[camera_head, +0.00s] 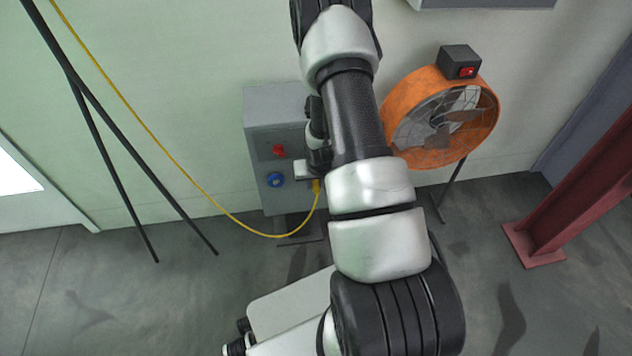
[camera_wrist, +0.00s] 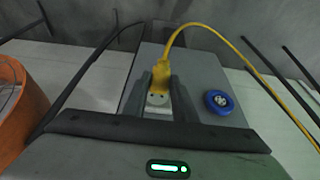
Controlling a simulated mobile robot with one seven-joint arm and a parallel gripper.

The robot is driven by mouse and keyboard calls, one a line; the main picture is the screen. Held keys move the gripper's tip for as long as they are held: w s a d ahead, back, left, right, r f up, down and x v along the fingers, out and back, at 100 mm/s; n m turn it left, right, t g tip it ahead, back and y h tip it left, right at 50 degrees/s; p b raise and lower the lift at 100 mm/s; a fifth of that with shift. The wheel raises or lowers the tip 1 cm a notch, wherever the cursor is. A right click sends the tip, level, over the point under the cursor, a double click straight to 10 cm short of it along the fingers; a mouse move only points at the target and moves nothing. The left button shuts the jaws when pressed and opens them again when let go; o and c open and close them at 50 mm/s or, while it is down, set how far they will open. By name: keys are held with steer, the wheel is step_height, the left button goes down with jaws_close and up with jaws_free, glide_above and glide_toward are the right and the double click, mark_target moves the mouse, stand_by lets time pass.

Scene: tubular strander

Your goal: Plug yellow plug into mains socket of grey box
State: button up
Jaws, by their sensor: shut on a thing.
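My gripper (camera_wrist: 161,84) is shut on the yellow plug (camera_wrist: 159,76), with one dark finger on each side of it. The white mains socket (camera_wrist: 157,101) shows just below the plug in the wrist view, with what look like its two holes in sight. The plug appears not seated; the exact gap cannot be told. The grey box (camera_head: 275,112) stands against the wall in the head view, its right part hidden by my arm. The yellow plug also shows low at the box's front in the head view (camera_head: 317,186).
The box has a red knob (camera_head: 279,151) and a blue socket (camera_head: 275,180). A yellow cable (camera_head: 158,142) hangs from the upper left to the plug. An orange fan (camera_head: 400,97) stands right of the box. Dark poles (camera_head: 107,130) lean at left; a red column (camera_head: 580,165) stands at right.

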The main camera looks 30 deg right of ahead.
steer(key=shift+w, duration=0.15)
stand_by(0.5)
steer(key=shift+w+d+b, duration=0.1)
steer(key=shift+w+b, duration=0.2)
steer(key=shift+w+d, duration=0.2)
steer(key=shift+w, duration=0.4)
steer(key=o, duration=1.1)
steer(key=shift+o, duration=0.2)
steer(key=p+v, duration=0.4)
steer(key=v, duration=1.3)
steer(key=shift+r, duration=0.2)
steer(key=shift+s, duration=0.1)
